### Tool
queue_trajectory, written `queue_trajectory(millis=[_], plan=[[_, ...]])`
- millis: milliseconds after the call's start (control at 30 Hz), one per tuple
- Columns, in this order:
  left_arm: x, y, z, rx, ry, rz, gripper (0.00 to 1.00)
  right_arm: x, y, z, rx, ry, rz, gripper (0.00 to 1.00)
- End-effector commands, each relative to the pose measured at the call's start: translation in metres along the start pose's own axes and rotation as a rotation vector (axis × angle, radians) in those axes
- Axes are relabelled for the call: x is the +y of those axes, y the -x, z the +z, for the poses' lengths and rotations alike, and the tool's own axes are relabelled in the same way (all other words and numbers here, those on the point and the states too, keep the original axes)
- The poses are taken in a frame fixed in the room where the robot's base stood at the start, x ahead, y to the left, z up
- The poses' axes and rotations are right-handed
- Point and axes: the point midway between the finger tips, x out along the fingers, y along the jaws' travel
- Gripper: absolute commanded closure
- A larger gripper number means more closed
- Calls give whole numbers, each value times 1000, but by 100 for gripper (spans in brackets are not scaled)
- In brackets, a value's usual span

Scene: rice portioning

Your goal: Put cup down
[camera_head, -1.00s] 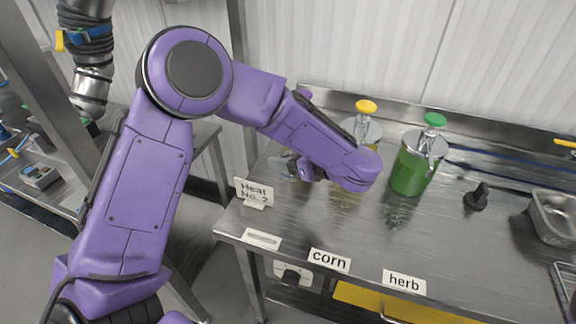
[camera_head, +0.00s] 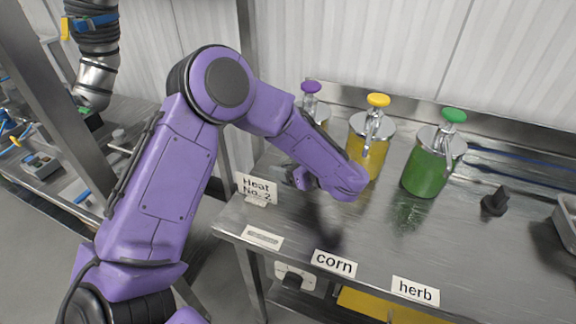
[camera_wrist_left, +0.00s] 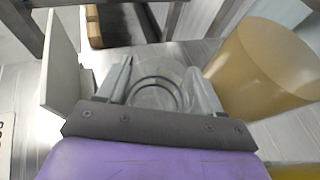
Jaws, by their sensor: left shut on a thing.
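My left gripper (camera_head: 298,178) is low over the steel counter (camera_head: 300,230), just behind the Heat No. 2 sign, and my forearm partly hides it. In the left wrist view the gripper (camera_wrist_left: 160,80) is shut on a clear round cup (camera_wrist_left: 157,88), which sits between the two fingers. The cup looks upright and transparent. I cannot make it out clearly in the head view, and I cannot tell whether its base touches the counter. My right gripper is not in view.
Dispensers with purple (camera_head: 311,88), yellow (camera_head: 368,145) and green (camera_head: 430,165) tops stand behind and right of my gripper. The yellow one also shows close beside the right finger (camera_wrist_left: 268,68). The Heat No. 2 sign (camera_head: 257,188) is to the left.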

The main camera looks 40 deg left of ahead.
Motion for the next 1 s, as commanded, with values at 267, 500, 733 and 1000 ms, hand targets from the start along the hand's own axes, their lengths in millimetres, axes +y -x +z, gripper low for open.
queue_trajectory(millis=[267,500,733,1000], plan=[[0,0,0,0,0,0,8,0,0,0,0,0,0,57],[-1,10,2,-1,1,-2,8,0,1,-1,1,0,0,57],[-1,69,0,-2,2,-5,8,-2,-16,7,0,0,0,57],[0,117,3,-2,1,-2,8,-2,-25,10,0,0,0,57]])
